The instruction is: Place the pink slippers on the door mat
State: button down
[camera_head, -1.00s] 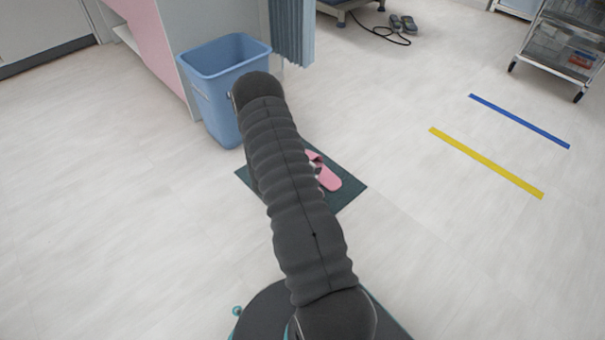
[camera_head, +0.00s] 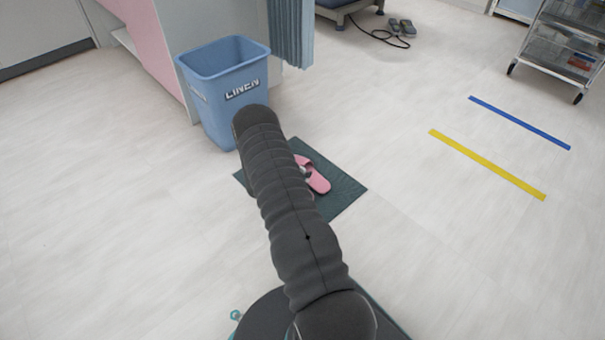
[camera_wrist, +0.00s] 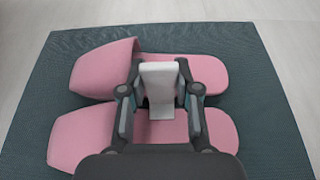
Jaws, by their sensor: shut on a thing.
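Two pink slippers lie side by side over the dark green door mat (camera_wrist: 250,60), toes left in the wrist view: a far one (camera_wrist: 105,70) and a near one (camera_wrist: 80,135). My gripper (camera_wrist: 160,95) is between and above them, with its fingers closed on a whitish upright tab (camera_wrist: 158,80) that appears to join the pair. I cannot tell whether the soles rest fully on the mat. In the head view my arm hides most of the pair; one pink slipper (camera_head: 318,180) shows right of it, over the mat (camera_head: 345,190).
A blue linen bin (camera_head: 225,95) stands just beyond the mat, beside a blue curtain (camera_head: 291,30). A wheeled cart (camera_head: 560,50) stands far right. Floor right of the mat is clear, with blue and yellow tape.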

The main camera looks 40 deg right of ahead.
jog(key=c, duration=0.8)
grip_release()
jog(key=shift+f, duration=0.1)
